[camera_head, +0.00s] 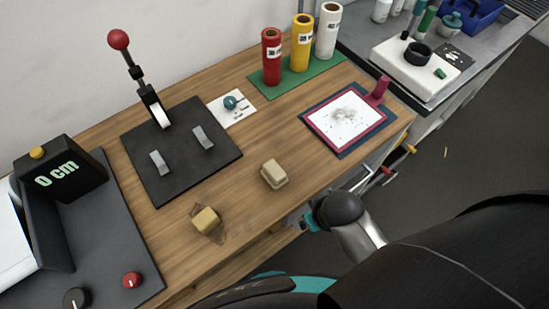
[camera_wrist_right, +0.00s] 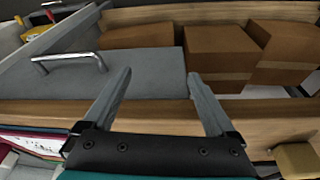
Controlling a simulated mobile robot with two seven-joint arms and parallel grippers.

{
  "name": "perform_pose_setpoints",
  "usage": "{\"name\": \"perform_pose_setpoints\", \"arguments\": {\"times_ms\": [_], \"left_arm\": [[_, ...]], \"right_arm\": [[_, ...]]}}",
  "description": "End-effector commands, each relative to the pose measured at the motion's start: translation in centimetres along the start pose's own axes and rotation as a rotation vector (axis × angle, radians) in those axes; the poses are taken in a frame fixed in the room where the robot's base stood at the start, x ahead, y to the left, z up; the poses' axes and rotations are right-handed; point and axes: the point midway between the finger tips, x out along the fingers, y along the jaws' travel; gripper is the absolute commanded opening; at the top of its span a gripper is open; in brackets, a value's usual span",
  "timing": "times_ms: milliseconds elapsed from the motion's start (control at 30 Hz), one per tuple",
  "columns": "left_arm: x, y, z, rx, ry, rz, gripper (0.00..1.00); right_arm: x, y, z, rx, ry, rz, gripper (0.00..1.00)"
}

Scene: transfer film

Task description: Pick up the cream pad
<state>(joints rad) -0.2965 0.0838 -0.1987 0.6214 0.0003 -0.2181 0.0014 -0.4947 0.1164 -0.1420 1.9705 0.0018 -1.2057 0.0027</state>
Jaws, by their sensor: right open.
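The cream pad (camera_head: 274,173) is a small pale block lying on the wooden table, between the black press plate and the red-framed screen. A yellower block (camera_head: 206,220) sits to its lower left on a brownish patch. My right gripper (camera_wrist_right: 158,76) is open, with nothing between its fingers. In the head view my right arm is near the table's front edge, to the lower right of the pad and apart from it; its fingers are mostly hidden there. A tan block (camera_wrist_right: 297,160) shows at the lower right of the right wrist view; I cannot tell which block it is. My left gripper is not in view.
A black press plate (camera_head: 225,160) with a red-knobbed lever stands left. The red-framed screen (camera_head: 345,115) lies right. Red, yellow and white rolls stand on a green mat (camera_head: 335,62) behind. Brown boxes (camera_wrist_right: 137,36) and a grey handled panel (camera_wrist_right: 150,75) lie beyond the wooden edge.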

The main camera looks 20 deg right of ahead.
Motion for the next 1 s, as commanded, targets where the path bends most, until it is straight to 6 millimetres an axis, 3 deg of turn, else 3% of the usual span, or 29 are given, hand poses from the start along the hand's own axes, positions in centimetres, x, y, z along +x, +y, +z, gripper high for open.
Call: {"name": "perform_pose_setpoints", "arguments": {"times_ms": [33,267,367,500,700,1000], "left_arm": [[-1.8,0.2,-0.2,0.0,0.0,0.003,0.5],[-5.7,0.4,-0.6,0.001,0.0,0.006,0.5],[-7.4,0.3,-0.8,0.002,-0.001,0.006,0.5],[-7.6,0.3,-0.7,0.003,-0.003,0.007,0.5],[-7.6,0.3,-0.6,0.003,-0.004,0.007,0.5],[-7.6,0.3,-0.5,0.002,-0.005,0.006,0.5]], "right_arm": [[-3.3,0.0,-1.2,0.001,0.012,-0.001,0.91],[-13.2,-0.9,-5.1,-0.004,0.043,-0.037,0.91],[-17.1,-2.6,-7.8,-0.029,0.054,-0.092,0.91],[-17.9,-4.9,-10.2,-0.076,0.027,-0.158,0.91],[-17.6,-6.6,-13.2,-0.145,-0.051,-0.189,0.91],[-17.3,-4.8,-16.5,-0.182,-0.202,-0.103,0.91]]}}
